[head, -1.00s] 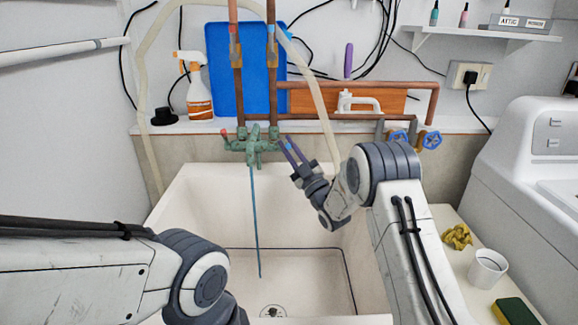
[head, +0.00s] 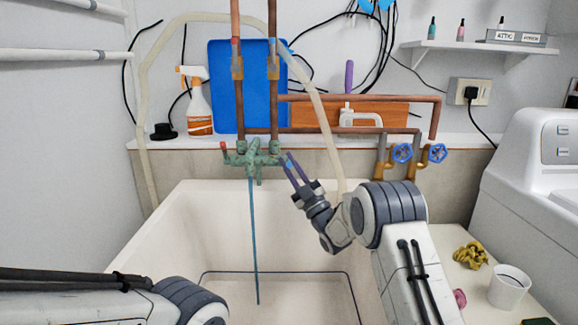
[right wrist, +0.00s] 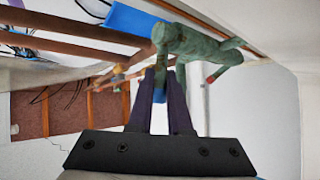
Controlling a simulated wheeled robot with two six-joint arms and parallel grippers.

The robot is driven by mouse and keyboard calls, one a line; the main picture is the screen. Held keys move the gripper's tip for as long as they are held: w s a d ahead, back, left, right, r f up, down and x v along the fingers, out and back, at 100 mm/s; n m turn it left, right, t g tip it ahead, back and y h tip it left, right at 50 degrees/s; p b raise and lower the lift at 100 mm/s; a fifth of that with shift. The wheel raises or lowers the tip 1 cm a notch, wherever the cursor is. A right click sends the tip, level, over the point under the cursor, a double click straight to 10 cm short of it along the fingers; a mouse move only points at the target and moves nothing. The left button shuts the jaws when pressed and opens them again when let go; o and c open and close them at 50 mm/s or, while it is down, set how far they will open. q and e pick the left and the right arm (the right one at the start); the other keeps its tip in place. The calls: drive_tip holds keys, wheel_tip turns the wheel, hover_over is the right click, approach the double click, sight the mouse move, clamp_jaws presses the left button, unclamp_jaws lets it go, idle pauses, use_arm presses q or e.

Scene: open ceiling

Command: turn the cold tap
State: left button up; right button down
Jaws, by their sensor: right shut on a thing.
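The green tap (head: 250,155) is mounted at the sink's back edge, with a red-tipped handle on its left. A thin blue line (head: 254,235) runs from it down into the sink. My right gripper (head: 286,160) is at the tap's right end, its purple fingers shut on the cold tap's handle, which they mostly hide. In the right wrist view, a bit of blue (right wrist: 160,86) shows between the fingers, close to the green tap body (right wrist: 205,45). My left arm comes in at lower left; its gripper is out of the picture.
The white sink (head: 150,245) lies below the tap. Copper pipes (head: 273,90) rise behind it. A spray bottle (head: 199,108) stands on the ledge at left. Blue valve wheels (head: 437,153) are at right. A white cup (head: 508,288) and yellow cloth (head: 470,255) lie at lower right.

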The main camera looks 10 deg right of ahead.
sight(289, 161)
drive_tip(key=c, duration=0.9)
unclamp_jaws()
drive_tip(key=shift+o, duration=0.2)
drive_tip(key=shift+r, duration=0.45)
wheel_tip(289, 161, up, 3)
drive_tip(key=shift+r+p, duration=0.15)
drive_tip(key=shift+p, duration=0.15)
drive_tip(key=s+d+r, duration=0.6)
drive_tip(key=s+d, duration=0.1)
drive_tip(key=d, duration=0.2)
drive_tip(key=shift+d+r, duration=0.2)
drive_tip(key=shift+r, duration=0.15)
